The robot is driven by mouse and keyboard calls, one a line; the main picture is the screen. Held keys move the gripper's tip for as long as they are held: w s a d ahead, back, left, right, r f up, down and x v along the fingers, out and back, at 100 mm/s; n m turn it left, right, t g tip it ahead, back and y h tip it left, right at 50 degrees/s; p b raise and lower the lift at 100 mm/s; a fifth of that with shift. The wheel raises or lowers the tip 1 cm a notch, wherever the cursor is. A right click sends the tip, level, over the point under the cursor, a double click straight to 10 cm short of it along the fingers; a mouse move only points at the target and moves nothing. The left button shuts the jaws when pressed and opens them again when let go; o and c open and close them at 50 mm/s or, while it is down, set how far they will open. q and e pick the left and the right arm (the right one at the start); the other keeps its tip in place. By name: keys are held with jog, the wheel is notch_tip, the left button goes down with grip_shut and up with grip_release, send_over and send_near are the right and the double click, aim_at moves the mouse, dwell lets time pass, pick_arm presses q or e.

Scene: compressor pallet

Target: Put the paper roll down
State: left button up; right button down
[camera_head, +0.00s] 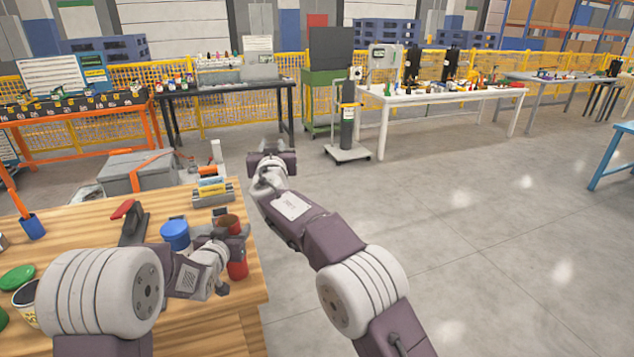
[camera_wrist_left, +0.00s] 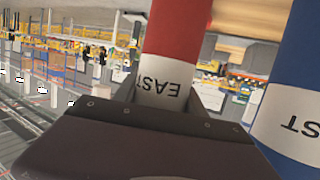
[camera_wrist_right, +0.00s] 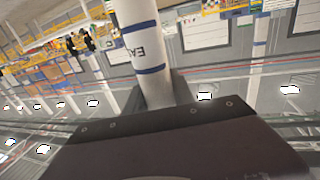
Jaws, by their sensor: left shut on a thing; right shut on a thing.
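My right gripper (camera_head: 271,160) is shut on a white roll with dark blue bands and a printed label (camera_wrist_right: 138,40), which looks like the paper roll. The head view hides most of that roll behind the gripper, out beyond the table's right edge. My left gripper (camera_head: 236,232) is shut on a red can (camera_head: 237,268) with a white "EAST" label, at the right edge of the wooden table (camera_head: 185,320). The can also shows in the left wrist view (camera_wrist_left: 180,35). I cannot tell whether the can touches the table.
A blue can (camera_head: 175,235) stands just left of the red can and also shows in the left wrist view (camera_wrist_left: 300,80). A dark stapler-like tool (camera_head: 132,225) and a small grey tray (camera_head: 212,194) are behind. Open floor (camera_head: 480,250) lies to the right.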

jog(key=s+a+r+n+y, duration=0.3)
jog(key=s+a+r+y, duration=0.1)
jog(key=s+a+r, duration=0.8)
notch_tip(320, 180, down, 13)
jog(key=w, duration=0.2)
jog(key=shift+a+g, duration=0.2)
jog(key=shift+g, duration=0.1)
jog(key=shift+w+f, duration=0.1)
jog(key=c, duration=1)
grip_release()
jog(key=v, duration=1)
